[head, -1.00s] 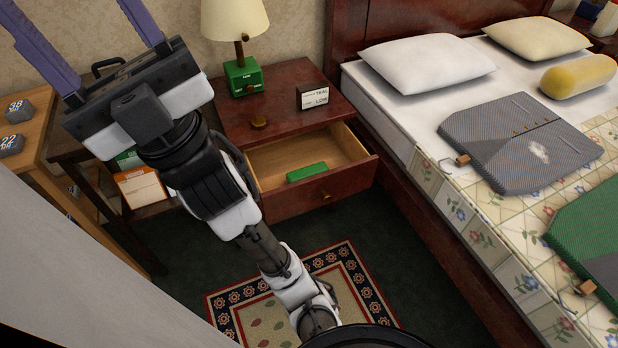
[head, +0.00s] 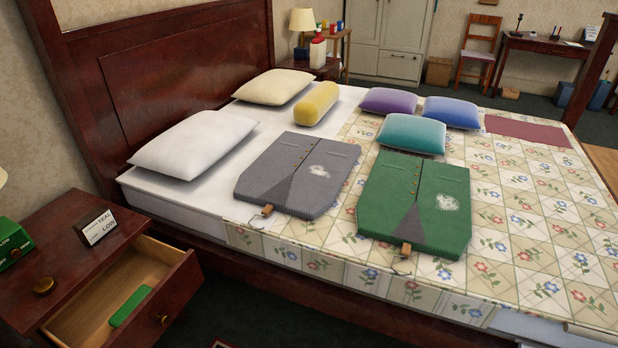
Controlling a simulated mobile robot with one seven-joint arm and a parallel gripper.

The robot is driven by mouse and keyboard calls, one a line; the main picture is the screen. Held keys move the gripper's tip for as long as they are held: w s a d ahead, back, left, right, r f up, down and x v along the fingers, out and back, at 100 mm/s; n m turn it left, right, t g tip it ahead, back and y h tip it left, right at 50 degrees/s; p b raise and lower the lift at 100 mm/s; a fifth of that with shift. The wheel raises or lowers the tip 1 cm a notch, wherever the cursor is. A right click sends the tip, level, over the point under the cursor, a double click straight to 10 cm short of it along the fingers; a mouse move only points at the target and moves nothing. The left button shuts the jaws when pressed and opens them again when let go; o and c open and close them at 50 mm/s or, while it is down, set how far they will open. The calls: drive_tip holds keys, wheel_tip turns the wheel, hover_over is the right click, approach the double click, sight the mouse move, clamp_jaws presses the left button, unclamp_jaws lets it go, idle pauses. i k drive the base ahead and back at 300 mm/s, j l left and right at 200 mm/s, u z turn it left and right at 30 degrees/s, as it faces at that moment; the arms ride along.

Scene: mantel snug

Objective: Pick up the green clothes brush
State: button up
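A slim green block (head: 130,306), which looks like the back of the green clothes brush, lies in the open drawer (head: 165,321) of the dark red nightstand (head: 68,234) at the lower left. It lies near the drawer's front; no bristles show. My gripper is not in view, so I cannot see whether it is open or shut.
A label stand (head: 97,226), a brown knob-like object (head: 43,286) and a green box (head: 12,243) are on the nightstand. The bed (head: 545,190) bears pillows, a grey garment (head: 290,172) and a green garment (head: 415,200). Dark floor (head: 265,325) shows between nightstand and bed.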

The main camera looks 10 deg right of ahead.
sight(117, 319)
drive_tip(key=i+j+u, duration=0.55)
drive_tip(key=i+j, duration=0.15)
